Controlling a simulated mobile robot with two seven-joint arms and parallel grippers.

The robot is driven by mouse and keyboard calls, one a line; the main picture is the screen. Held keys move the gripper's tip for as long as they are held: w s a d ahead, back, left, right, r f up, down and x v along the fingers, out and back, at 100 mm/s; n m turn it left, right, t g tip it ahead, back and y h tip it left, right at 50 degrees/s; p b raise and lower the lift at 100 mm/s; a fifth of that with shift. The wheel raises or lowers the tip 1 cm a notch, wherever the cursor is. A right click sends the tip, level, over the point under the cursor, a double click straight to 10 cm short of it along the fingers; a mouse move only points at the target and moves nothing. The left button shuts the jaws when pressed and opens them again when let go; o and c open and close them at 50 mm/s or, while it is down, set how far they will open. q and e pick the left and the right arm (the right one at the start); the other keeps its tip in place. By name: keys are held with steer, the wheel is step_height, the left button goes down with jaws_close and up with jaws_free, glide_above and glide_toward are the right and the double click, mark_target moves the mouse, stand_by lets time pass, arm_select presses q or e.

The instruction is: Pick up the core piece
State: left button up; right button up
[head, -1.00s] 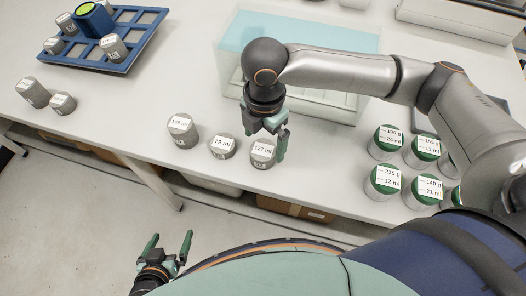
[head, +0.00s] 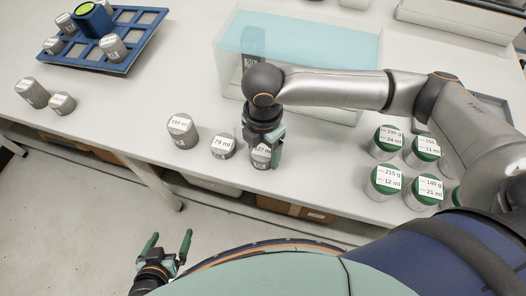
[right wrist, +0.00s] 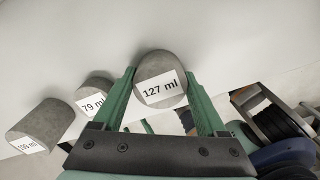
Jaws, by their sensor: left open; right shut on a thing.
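The core piece labelled 127 ml (head: 261,161), a grey concrete cylinder, stands upright near the table's front edge. In the right wrist view this core piece (right wrist: 158,72) sits between the two green fingers. My right gripper (head: 263,153) is shut on it from above and partly hides it in the head view. Core pieces labelled 79 ml (head: 223,147) and about 189 ml (head: 182,131) stand to its left. My left gripper (head: 169,238) is open and empty, in front of the table over the floor.
A clear tank with bluish water (head: 345,55) stands behind my right arm, with a dark cylinder inside. Several green-lidded jars (head: 385,181) stand to the right. A blue rack (head: 130,50) with core pieces is at the back left, with two loose cylinders (head: 33,93) before it.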

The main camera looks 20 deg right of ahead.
jaws_close()
steer(key=shift+r, duration=0.15)
